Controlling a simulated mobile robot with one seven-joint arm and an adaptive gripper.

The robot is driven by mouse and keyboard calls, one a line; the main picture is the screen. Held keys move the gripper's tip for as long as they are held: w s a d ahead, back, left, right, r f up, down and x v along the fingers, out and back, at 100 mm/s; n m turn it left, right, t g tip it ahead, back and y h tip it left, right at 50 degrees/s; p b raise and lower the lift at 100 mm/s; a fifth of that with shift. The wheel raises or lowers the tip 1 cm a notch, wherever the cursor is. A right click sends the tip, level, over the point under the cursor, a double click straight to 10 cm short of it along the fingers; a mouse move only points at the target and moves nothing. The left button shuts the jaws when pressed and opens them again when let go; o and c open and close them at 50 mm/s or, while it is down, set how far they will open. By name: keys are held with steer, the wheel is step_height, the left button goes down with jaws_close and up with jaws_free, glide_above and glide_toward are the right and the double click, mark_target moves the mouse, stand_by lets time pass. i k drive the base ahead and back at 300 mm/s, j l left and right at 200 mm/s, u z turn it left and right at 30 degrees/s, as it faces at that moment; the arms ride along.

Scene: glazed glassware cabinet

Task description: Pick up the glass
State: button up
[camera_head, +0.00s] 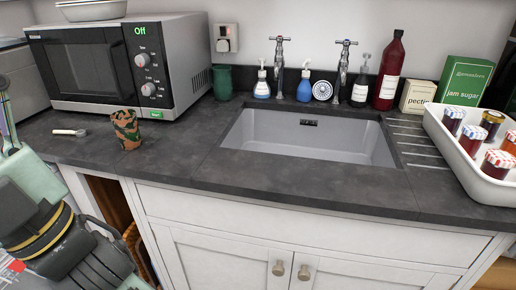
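A tumbler-shaped cup (126,129) with a brown, orange and dark green pattern stands upright on the dark countertop, in front of the microwave. A plain dark green tumbler (222,83) stands at the wall, just right of the microwave. I cannot tell which of them is the glass. My gripper (102,268) is at the lower left, below the counter's front edge and apart from both cups. Its fingers are dark and partly cut off by the frame, so their opening is unclear. I see nothing held in it.
The microwave (120,62) stands behind the patterned cup, and a small metallic object (69,132) lies left of it. The sink (300,140) is to the right. Bottles and a white tray (462,163) of jars stand farther right. The counter between cup and sink is clear.

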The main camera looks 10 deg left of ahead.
mark_target(125, 124)
steer(key=u, duration=0.4)
steer(key=j+u, duration=0.1)
steer(key=u, duration=0.65)
steer(key=j+u, duration=0.1)
steer(key=u, duration=0.3)
steer(key=i+j, duration=0.25)
steer(key=j, duration=0.15)
steer(key=i+j+u, duration=0.1)
steer(key=i+j, duration=0.15)
steer(key=j, duration=0.1)
